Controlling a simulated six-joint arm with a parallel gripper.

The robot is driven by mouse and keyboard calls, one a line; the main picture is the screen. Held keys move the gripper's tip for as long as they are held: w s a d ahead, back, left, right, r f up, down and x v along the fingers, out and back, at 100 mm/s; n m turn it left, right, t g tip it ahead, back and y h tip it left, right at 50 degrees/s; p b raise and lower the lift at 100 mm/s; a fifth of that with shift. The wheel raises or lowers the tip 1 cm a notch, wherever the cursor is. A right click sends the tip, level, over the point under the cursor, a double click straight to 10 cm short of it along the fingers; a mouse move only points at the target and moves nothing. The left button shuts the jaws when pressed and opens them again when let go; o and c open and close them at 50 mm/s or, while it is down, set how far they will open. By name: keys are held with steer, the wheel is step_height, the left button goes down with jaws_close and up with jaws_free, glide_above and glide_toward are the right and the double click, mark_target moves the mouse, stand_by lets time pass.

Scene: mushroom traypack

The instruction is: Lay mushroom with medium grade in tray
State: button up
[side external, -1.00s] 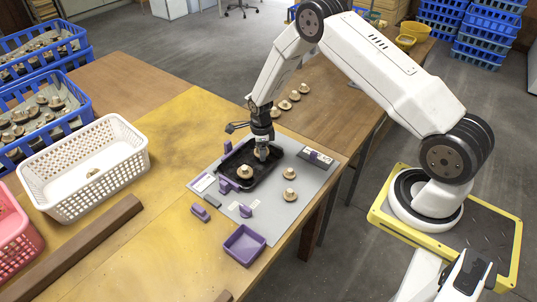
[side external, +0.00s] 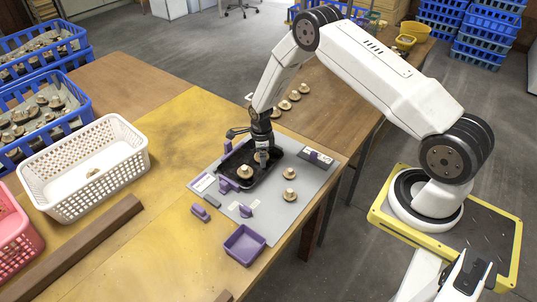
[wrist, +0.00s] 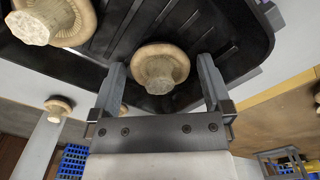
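The black tray (side external: 268,180) lies on a grey board. It also fills the top of the wrist view (wrist: 232,62). One mushroom (side external: 245,172) stands in the tray's near-left part, stem up; it shows at upper left in the wrist view (wrist: 38,27). My gripper (side external: 262,160) is down over the tray's far part. A second mushroom (wrist: 160,70) is between its fingers, stem toward the camera, over the tray floor. Gaps show on both sides of its cap, so the fingers look open around it. Whether it touches the floor is hard to tell.
Two mushrooms (side external: 290,173) (side external: 290,195) stand on the grey board (side external: 262,216) right of the tray. Purple blocks (side external: 229,184) border the tray; an empty purple bin (side external: 244,245) is in front. Several mushrooms line the table behind. A white basket (side external: 85,170) stands left.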

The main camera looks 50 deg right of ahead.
steer(key=shift+r, duration=0.1)
step_height(320, 180, up, 12)
stand_by(0.9)
steer(key=shift+s+r, duration=0.1)
steer(key=shift+r, duration=0.05)
stand_by(0.4)
steer(key=s+a+r+n+t, duration=0.1)
steer(key=s+a+r+n, duration=0.4)
steer(key=s+n, duration=0.4)
steer(key=s+a+r+n+t, duration=0.1)
steer(key=s+a+r+n, duration=0.4)
steer(key=n, duration=1.3)
steer(key=shift+s+a+r+t, duration=0.25)
steer(key=shift+s+r, duration=1.2)
steer(key=shift+s, duration=1.15)
